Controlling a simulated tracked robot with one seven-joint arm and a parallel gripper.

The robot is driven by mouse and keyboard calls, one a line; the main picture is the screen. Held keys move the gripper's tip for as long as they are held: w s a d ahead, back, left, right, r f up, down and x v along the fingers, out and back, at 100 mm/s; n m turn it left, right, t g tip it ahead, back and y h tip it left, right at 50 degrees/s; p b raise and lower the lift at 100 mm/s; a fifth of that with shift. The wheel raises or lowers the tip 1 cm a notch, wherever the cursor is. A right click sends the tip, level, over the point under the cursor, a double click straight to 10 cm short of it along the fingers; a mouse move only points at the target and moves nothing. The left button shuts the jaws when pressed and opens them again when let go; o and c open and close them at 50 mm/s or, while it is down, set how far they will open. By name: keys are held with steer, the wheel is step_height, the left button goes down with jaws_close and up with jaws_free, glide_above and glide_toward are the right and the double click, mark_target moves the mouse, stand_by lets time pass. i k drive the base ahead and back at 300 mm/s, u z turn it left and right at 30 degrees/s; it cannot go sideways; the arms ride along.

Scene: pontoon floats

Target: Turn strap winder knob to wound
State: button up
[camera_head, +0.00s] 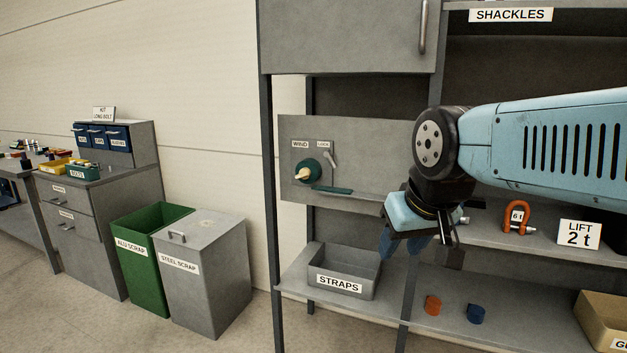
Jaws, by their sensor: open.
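The strap winder knob (303,174) is a dark green disc with a pale handle, mounted on a grey panel (362,178) under a WIND label (300,144). A small lever (330,160) sits to its right under a LOCK label (323,143). A green strap end (332,190) shows below them. My gripper (420,252) is open and empty, pointing down to the right of the knob and lower than it, apart from it. Its fingers are partly hidden by the gripper body. The knob's exact setting is too small to tell.
A grey STRAPS bin (340,285) stands on the lower shelf below the panel. An orange piece (432,305) and a blue piece (475,314) lie right of it. An orange shackle (517,217) stands on the middle shelf. Scrap bins (206,285) stand left of the shelving.

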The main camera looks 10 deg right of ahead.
mark_target(304, 174)
steer(key=u, duration=0.2)
steer(key=i, duration=0.9)
steer(key=z, duration=0.1)
